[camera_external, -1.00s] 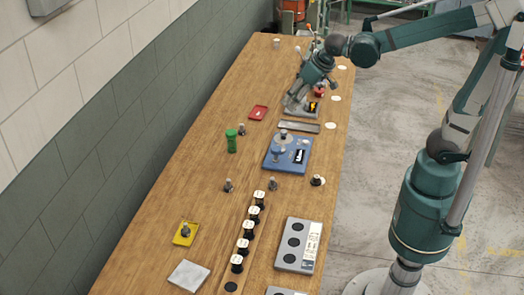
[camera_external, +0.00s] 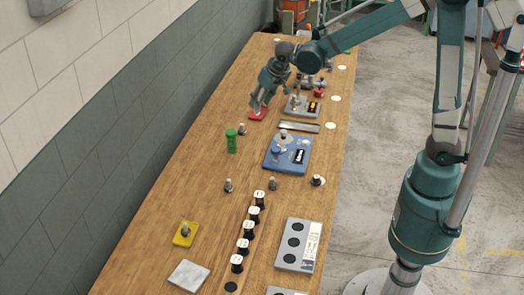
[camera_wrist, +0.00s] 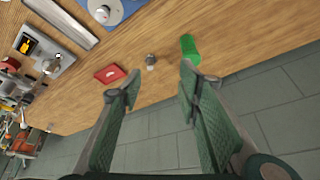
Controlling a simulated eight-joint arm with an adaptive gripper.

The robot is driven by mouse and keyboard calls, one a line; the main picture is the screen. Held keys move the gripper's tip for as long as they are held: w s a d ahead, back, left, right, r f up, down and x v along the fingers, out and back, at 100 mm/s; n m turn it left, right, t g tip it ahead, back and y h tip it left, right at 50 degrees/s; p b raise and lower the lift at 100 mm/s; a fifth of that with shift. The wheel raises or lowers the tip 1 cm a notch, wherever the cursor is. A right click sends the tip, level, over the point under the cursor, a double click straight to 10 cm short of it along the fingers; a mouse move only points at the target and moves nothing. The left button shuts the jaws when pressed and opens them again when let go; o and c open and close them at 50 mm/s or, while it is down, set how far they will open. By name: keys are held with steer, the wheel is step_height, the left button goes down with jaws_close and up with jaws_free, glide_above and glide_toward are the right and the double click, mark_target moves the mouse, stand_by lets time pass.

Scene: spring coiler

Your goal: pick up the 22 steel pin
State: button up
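Several small steel pins stand on the wooden bench; I cannot read which one is the 22. One steel pin (camera_external: 242,129) stands near the green cylinder. It also shows in the wrist view (camera_wrist: 151,62), between the red tray and the green cylinder and beyond my fingertips. Other steel pins (camera_external: 228,185) (camera_external: 271,183) stand nearer the camera. My gripper (camera_external: 259,106) is above the red tray (camera_external: 257,113) in the external view. In the wrist view my gripper (camera_wrist: 153,86) is open, with nothing between its fingers.
The green cylinder (camera_external: 231,141) stands left of the blue fixture (camera_external: 300,148). A grey fixture (camera_external: 301,112) and metal strip (camera_external: 300,127) lie at the right. Several black spools (camera_external: 248,229) form a row. The wall (camera_external: 100,150) borders the bench's left. Bare wood surrounds the pin.

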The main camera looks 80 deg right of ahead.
mark_target(242, 125)
steer(key=w+d+f+m, duration=0.1)
steer(key=w+d+f, duration=0.3)
steer(key=f, duration=0.4)
steer(key=w+d+f+m+g+h, duration=0.1)
steer(key=w+d+f+m, duration=0.1)
steer(key=w+d+f, duration=0.3)
step_height(242, 125, down, 3)
steer(key=shift+w+d+r, duration=0.1)
steer(key=shift+w+d, duration=0.1)
steer(key=shift+w, duration=0.55)
steer(key=shift+b, duration=0.3)
steer(key=shift+x, duration=1.3)
steer(key=shift+x, duration=2.6)
steer(key=shift+d, duration=0.15)
steer(key=c, duration=0.9)
